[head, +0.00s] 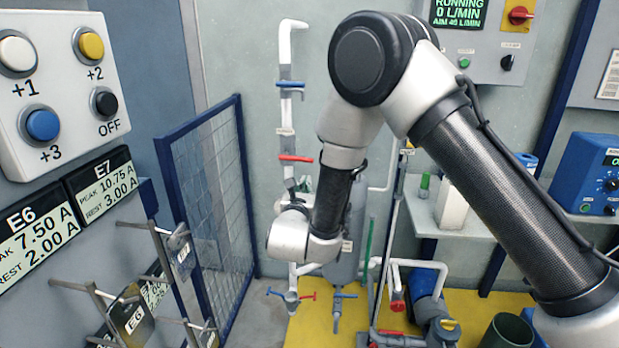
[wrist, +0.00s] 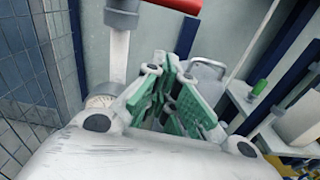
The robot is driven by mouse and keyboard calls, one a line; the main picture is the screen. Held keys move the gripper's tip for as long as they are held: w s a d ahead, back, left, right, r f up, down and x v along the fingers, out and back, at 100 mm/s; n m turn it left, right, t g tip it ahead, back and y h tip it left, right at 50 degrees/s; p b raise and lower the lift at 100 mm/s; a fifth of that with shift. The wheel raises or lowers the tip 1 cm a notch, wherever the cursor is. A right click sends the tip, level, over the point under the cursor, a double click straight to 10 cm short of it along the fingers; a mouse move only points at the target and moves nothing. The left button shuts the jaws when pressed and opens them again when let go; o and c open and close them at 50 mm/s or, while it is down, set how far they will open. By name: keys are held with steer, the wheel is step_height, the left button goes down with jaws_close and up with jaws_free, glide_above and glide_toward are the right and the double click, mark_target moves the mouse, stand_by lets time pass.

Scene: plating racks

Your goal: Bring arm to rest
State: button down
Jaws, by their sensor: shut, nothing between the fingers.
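My arm shows large in the head view, bent at a high elbow, with its far end hanging down at mid-left in front of the pipes. In the wrist view my gripper (wrist: 172,92) shows with green finger pads close together. It is shut and holds nothing. Beyond it in the wrist view are a grey wall and a pipe.
A button box (head: 62,80) and displays E6 (head: 38,232) and E7 (head: 103,182) are at left, above hanging plates (head: 132,318). A blue mesh panel (head: 207,195) stands beside pipes with a red-handled valve (head: 296,158). A shelf (head: 470,222) is at right.

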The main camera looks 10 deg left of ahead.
steer(key=s, duration=0.7)
steer(key=s+d+f+m+g+h, duration=0.1)
steer(key=d+m+g+h, duration=0.15)
steer(key=d, duration=0.35)
steer(key=d+f+m+g+h, duration=0.2)
steer(key=d+m+h, duration=0.1)
steer(key=d+h, duration=0.15)
steer(key=s+d+r+m+g+h, duration=0.1)
steer(key=s+d+r+m+g, duration=0.15)
steer(key=d, duration=0.35)
steer(key=s+d+r+m+g+h, duration=0.1)
steer(key=d+m+g, duration=0.25)
steer(key=d, duration=0.25)
steer(key=s+d+r+m+g+h, duration=0.1)
steer(key=s+d+r+m+g, duration=0.1)
steer(key=d+m, duration=0.25)
steer(key=s+d+r+m+y, duration=0.5)
steer(key=s+d+r+m, duration=0.2)
steer(key=s+d+m, duration=0.2)
steer(key=s+d+r+m+y, duration=0.5)
steer(key=s+d+r+m, duration=0.2)
steer(key=s+d+m, duration=0.2)
steer(key=shift+s+r+m+g+y, duration=0.3)
steer(key=shift+s+r+m+g, duration=0.1)
steer(key=shift+s, duration=0.55)
